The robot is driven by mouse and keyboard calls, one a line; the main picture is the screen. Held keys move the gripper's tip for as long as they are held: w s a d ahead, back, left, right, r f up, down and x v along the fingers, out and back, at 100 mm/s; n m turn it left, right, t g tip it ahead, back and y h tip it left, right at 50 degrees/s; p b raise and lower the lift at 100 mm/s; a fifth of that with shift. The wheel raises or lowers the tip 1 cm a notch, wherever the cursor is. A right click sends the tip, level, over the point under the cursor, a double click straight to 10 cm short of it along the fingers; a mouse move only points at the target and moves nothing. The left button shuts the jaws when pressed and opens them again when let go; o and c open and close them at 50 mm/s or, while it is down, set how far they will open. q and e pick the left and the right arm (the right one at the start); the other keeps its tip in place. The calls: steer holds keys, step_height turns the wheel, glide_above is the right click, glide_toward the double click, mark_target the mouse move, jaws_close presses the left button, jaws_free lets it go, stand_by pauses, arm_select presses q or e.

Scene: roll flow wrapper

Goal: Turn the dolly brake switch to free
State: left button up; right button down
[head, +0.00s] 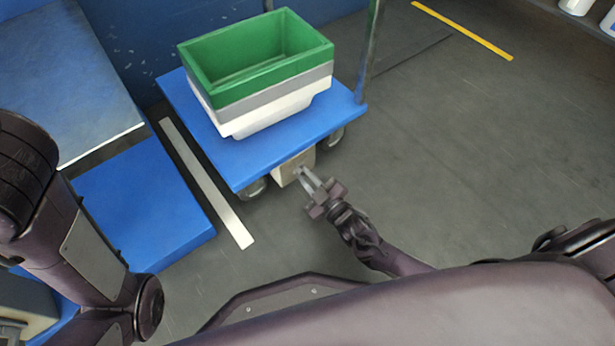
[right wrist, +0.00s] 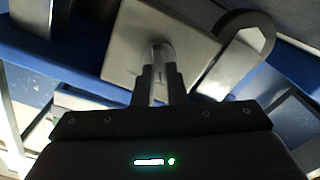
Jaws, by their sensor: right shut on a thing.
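The blue dolly (head: 225,155) stands on the floor in the head view, with a beige brake switch box (head: 290,167) on its near edge. The box also shows in the right wrist view (right wrist: 125,62), with a small grey switch knob (right wrist: 160,50) on its face. My right gripper (head: 304,178) is at the front of the box; in the right wrist view its fingers (right wrist: 162,80) are closed on the knob. The gripper hides much of the knob in the head view. My left arm comes in at the left, but its gripper is not visible.
Stacked green, grey and white crates (head: 275,95) stand on the dolly, with a metal post (head: 371,40) at its right corner. Caster wheels (head: 253,188) sit below. A blue platform (head: 140,210) lies left of a white floor strip (head: 205,183).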

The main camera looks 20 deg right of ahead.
steer(key=c, duration=1.5)
jaws_free()
steer(key=shift+o, duration=0.2)
steer(key=shift+s, duration=0.15)
steer(key=p+v, duration=0.3)
steer(key=v, duration=0.4)
steer(key=shift+s+d+p, duration=0.15)
steer(key=shift+s+p, duration=0.1)
steer(key=shift+p, duration=0.15)
